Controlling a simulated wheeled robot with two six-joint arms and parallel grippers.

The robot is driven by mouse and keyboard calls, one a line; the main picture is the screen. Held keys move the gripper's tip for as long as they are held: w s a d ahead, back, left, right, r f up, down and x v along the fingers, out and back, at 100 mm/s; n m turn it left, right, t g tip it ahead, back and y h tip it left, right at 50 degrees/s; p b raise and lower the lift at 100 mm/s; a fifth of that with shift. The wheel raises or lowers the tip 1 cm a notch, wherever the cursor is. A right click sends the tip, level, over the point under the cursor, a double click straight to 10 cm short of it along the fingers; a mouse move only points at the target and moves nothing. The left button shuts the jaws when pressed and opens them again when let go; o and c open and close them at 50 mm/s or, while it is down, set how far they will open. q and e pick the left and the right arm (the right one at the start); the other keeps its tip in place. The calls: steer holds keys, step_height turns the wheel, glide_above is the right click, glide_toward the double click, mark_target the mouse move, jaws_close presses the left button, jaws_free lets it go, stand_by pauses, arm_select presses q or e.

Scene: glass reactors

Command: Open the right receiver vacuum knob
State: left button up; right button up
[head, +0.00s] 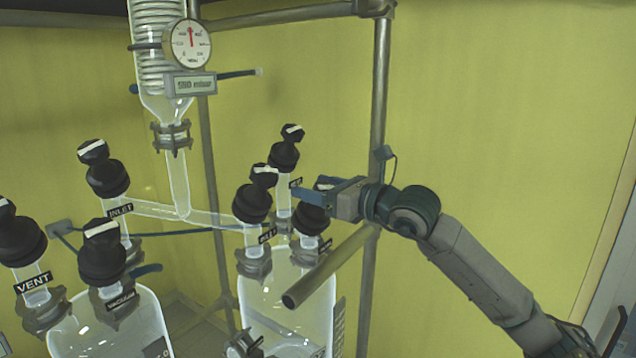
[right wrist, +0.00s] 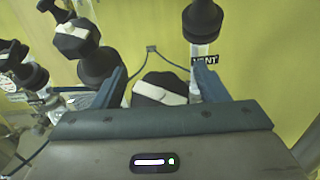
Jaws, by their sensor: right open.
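The right receiver (head: 290,310) is a clear glass vessel with several black knobs on its necks. Its front right knob (head: 309,222), whose label is partly hidden, is mostly covered by my right gripper (head: 318,189) in the head view. In the right wrist view this black knob with a white bar (right wrist: 160,92) sits between the two open blue fingers, with a visible gap on the right side. Its lower part is hidden behind the gripper body. A knob with a VENT label (right wrist: 203,20) stands beyond the right finger. My left gripper is not in view.
The receiver's inlet knob (head: 252,200) and rear knob (head: 285,152) stand close to my right gripper. A metal pole (head: 378,100) and a horizontal bar (head: 325,268) are close to the arm. A left receiver (head: 110,325) has similar knobs. A gauge (head: 187,43) hangs above.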

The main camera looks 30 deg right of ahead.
steer(key=c, duration=1)
